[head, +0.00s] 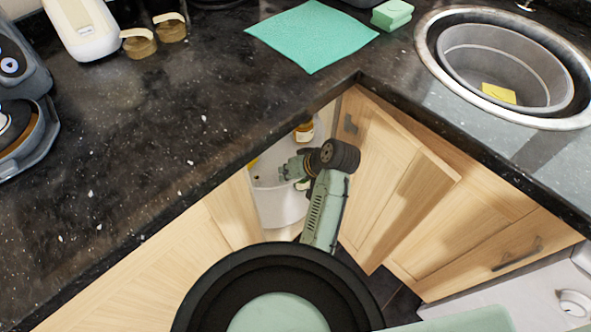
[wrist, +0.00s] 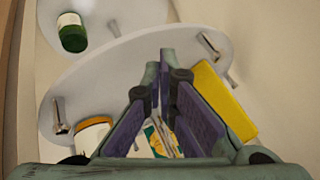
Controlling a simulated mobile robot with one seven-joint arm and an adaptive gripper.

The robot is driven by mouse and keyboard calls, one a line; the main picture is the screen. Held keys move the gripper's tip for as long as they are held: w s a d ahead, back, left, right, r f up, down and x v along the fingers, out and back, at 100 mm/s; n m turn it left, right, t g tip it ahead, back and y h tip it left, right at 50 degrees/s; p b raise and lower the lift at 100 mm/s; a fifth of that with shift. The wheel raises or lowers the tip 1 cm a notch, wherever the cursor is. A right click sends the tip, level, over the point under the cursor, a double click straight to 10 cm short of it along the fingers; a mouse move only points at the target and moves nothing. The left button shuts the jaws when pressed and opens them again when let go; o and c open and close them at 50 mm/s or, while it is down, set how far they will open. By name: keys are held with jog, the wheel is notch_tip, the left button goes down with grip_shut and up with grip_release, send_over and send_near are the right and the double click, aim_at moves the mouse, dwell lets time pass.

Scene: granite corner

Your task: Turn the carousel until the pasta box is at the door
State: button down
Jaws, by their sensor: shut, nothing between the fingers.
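The white carousel stands inside the open corner cabinet. Its rim shows in the head view (head: 280,207), and a white shelf fills much of the wrist view (wrist: 110,72). A plain yellow box (wrist: 224,100) lies at an angle on the right in the wrist view. A box with green, yellow and white print (wrist: 157,141) is partly hidden behind my fingers. I cannot tell for certain which is the pasta box. My gripper reaches into the cabinet (head: 287,171); its fingers (wrist: 160,62) are shut and empty, over the shelf between the yellow box and a jar.
The open wooden door (head: 400,185) is close to my arm on the right. The dark countertop edge (head: 200,175) borders the opening on the left.

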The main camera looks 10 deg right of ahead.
aim_at(262, 178)
jog(key=shift+x, duration=1)
jog(key=a, duration=0.1)
jog(key=a+p, duration=0.1)
jog(key=shift+a+r, duration=0.2)
jog(key=shift+a, duration=0.1)
jog(key=shift+a+f, duration=0.1)
jog(key=shift+a, duration=0.5)
